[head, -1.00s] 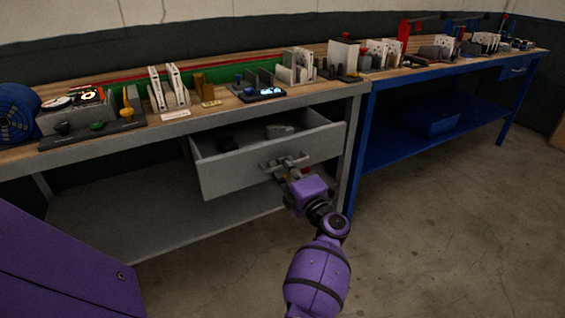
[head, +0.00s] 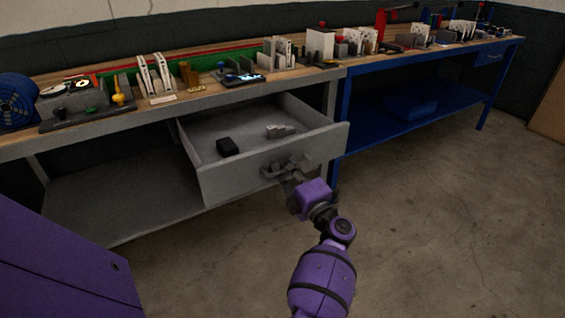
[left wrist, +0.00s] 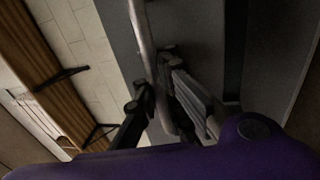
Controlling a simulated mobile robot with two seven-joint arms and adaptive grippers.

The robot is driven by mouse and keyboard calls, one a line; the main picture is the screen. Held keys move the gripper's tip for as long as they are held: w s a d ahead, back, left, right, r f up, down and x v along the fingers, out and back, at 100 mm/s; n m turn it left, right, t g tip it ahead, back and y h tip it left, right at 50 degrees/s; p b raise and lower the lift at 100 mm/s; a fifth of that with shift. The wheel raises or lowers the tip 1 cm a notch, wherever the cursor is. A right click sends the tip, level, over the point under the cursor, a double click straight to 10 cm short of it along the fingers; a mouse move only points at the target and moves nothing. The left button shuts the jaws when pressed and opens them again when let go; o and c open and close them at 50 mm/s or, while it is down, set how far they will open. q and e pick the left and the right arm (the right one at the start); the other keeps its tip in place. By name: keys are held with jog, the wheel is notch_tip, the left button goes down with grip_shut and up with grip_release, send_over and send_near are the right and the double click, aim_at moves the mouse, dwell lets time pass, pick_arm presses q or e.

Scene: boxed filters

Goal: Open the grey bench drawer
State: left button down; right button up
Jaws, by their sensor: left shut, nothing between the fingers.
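The grey bench drawer (head: 222,182) is pulled out from under the grey bench (head: 105,122), so its inside shows in the head view. My left gripper (head: 286,169) is at the drawer's front, by the handle (head: 270,172). In the left wrist view, the handle bar (left wrist: 142,30) runs down to the fingers of my left gripper (left wrist: 158,82), close against them. The gripper is shut with nothing gripped. Whether the fingers hook behind the bar is hard to tell. My right gripper is not in view.
A black block (head: 228,147) and a grey stepped piece (head: 280,131) lie inside the drawer. A blue bench (head: 338,120) stands to the right, with a blue bin (head: 410,107) on its shelf. The floor (head: 430,230) in front is clear.

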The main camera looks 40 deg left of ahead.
pick_arm(q)
jog(key=shift+s+d+f, duration=0.15)
jog(key=shift+d+f, duration=0.05)
jog(key=shift+f, duration=0.1)
jog(key=c, duration=2)
grip_release()
jog(key=shift+c, duration=0.2)
jog(key=shift+o, duration=1)
jog(key=shift+r, duration=0.1)
jog(key=shift+d, duration=0.1)
jog(key=v, duration=1.2)
